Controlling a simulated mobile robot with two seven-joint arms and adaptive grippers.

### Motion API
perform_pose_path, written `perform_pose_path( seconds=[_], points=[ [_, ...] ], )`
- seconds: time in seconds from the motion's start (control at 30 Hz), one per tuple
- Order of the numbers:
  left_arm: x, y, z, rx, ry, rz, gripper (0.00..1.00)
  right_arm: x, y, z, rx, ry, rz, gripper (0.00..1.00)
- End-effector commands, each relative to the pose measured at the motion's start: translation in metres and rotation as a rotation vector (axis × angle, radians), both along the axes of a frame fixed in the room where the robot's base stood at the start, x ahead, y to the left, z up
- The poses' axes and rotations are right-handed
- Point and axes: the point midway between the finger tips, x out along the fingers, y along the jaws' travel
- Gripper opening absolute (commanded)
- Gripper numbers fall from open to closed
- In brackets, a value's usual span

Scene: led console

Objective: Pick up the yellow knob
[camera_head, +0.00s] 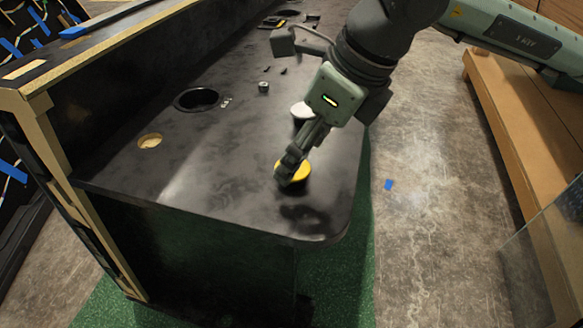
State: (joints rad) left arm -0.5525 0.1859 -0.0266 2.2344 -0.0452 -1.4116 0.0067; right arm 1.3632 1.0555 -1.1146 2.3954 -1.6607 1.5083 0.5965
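The yellow knob (303,174) is near the front right corner of the black console top (215,205), a round yellow top on a dark base. My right arm comes in from the upper right. The fingers of my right gripper (286,175) point down at the knob and cover its left part. From this angle the fingers overlap, so I cannot tell whether they are open, shut or touching the knob. My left gripper is not in view.
A white round knob (301,110) stands behind the yellow one, close to my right gripper. A black round recess (197,99), a small grey knob (263,87) and a hole with a pale inside (150,141) are to the left. A raised wall (80,52) bounds the console's left side.

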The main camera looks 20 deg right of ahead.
Motion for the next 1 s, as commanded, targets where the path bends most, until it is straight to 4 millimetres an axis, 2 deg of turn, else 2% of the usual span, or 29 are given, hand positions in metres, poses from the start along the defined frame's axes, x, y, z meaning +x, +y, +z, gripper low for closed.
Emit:
perform_pose_path(
  seconds=[0.23,0.57,1.0],
  points=[
    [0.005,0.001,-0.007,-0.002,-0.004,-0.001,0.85,0.009,0.007,-0.034,0.0,0.002,-0.001,0.7],
    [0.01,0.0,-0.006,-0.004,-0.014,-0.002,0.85,0.011,0.008,-0.04,0.001,0.0,-0.002,0.69],
    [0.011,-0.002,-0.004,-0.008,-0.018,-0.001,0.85,0.011,0.008,-0.04,0.001,0.0,-0.002,0.16]
  ],
)
